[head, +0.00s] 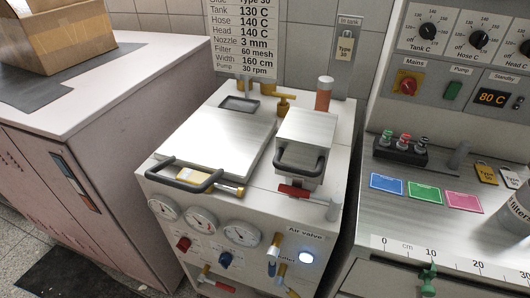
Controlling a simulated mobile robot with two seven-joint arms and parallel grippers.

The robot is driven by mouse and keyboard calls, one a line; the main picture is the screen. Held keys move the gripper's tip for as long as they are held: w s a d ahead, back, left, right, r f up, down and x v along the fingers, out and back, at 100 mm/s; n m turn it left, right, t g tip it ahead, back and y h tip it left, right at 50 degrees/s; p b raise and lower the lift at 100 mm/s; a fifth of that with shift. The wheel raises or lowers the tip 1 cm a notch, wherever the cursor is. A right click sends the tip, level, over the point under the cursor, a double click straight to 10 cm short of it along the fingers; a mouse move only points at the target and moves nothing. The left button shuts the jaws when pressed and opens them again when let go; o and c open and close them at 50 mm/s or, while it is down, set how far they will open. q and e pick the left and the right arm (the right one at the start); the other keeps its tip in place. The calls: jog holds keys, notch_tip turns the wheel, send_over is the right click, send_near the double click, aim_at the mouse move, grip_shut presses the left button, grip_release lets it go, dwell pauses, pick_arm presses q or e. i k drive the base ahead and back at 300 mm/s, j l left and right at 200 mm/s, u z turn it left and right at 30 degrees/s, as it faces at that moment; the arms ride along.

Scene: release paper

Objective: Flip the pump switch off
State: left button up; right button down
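The pump switch (453,90) is a small green rocker under the label "Pump" on the upright control panel (430,65) at the upper right. It is too small to tell which way the rocker is tipped. To its left is the red rotary mains switch (408,86) on a yellow plate. Neither of my grippers shows in the head view, and nothing covers the pump switch.
Temperature knobs (428,31) sit above the switch. Below are a black block with coloured buttons (400,148), coloured cards (424,192), tags and a bottle (515,212). A machine with handled lids (222,140) stands centrally. A cardboard box (60,35) rests on the left cabinet.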

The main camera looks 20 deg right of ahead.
aim_at(452, 92)
jog(key=z, duration=1.75)
